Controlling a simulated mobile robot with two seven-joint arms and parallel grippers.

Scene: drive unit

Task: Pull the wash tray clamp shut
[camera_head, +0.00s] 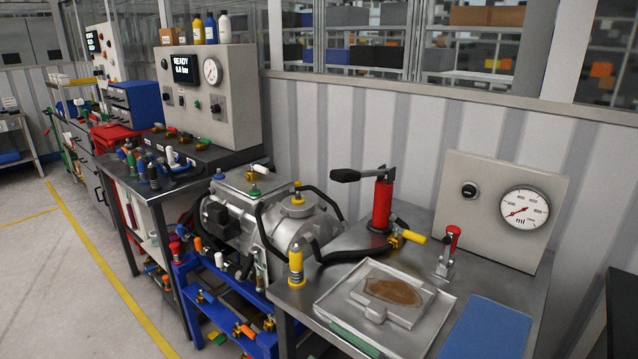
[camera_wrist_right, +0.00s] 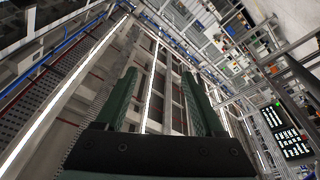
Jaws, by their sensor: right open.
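The wash tray (camera_head: 335,309) is a shallow metal tray on the right-hand bench in the head view. A flat metal part with a brown patch (camera_head: 394,291) lies in it. A small clamp with a red handle (camera_head: 452,238) stands on a metal base behind the tray's right rear corner. Its handle points up, and I cannot make out its jaw. My right gripper (camera_wrist_right: 159,76) shows only in the right wrist view, with its two green fingers apart and nothing between them. It is away from the clamp. My left gripper is in neither view.
A red hand pump (camera_head: 382,204) with a black lever stands behind the tray. A gauge panel (camera_head: 502,208) stands behind the clamp. A blue mat (camera_head: 487,330) lies right of the tray. A metal drive unit (camera_head: 240,212) and a yellow-topped fitting (camera_head: 296,266) are to the left.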

